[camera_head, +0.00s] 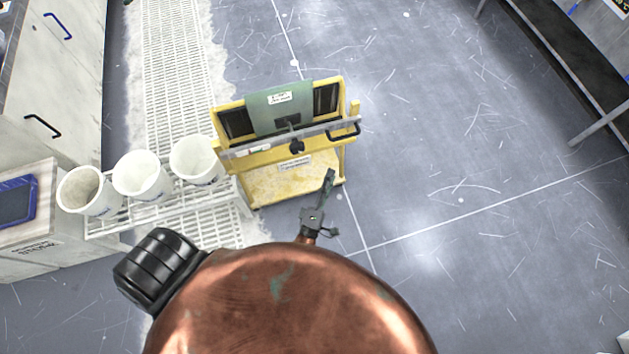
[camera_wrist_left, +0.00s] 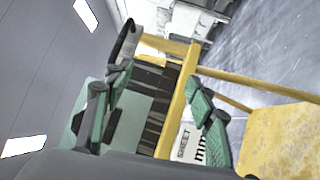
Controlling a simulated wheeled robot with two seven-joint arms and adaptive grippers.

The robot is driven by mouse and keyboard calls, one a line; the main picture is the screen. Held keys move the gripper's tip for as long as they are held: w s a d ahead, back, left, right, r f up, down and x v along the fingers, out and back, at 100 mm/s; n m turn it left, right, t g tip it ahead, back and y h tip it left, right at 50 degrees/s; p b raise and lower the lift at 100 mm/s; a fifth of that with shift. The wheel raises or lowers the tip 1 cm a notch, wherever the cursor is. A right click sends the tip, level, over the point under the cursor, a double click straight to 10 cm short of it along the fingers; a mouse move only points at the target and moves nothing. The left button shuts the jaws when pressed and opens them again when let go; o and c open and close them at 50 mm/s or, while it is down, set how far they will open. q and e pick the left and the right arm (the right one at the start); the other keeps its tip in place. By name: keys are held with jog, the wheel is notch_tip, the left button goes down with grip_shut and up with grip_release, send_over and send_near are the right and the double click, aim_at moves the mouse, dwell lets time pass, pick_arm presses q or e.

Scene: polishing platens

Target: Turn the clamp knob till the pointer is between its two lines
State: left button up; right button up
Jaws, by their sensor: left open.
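The clamp knob appears to be the small black knob (camera_head: 297,147) at the front middle of a yellow stand (camera_head: 265,192), below a green plate (camera_head: 282,105) in the head view. Its pointer and two lines are too small to make out. My left gripper (camera_head: 332,204) is open and empty, in front of the stand's lower right and apart from the knob. In the left wrist view its two green-padded fingers (camera_wrist_left: 157,78) are spread, with the stand's yellow bars (camera_wrist_left: 178,105) and a white "SHEET" label (camera_wrist_left: 190,145) behind them. I cannot pick out the knob there. My right gripper is not in view.
A clear bar with a black handle (camera_head: 345,133) crosses the stand's front. Three white buckets (camera_head: 140,175) stand on a white rack at left. A cabinet (camera_head: 55,95) is further left. A dark bench (camera_head: 580,60) is at upper right. The grey floor right of the stand is clear.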

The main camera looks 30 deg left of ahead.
pick_arm(q)
jog(key=s+f+m+g+h+p, duration=0.2)
jog(key=f+m, duration=0.3)
jog(key=f, duration=0.3)
jog(key=s+f+m+g+h+p, duration=0.2)
jog(key=s+f+m, duration=0.3)
jog(key=f, duration=0.3)
jog(key=shift+s+f+m+g+h, duration=0.25)
jog(key=shift+f+m+g+h, duration=0.2)
jog(key=shift+h, duration=0.25)
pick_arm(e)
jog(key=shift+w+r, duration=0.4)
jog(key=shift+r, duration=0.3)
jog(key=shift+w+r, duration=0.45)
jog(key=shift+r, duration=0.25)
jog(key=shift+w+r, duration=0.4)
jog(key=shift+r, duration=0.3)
pick_arm(q)
jog(key=shift+r, duration=0.15)
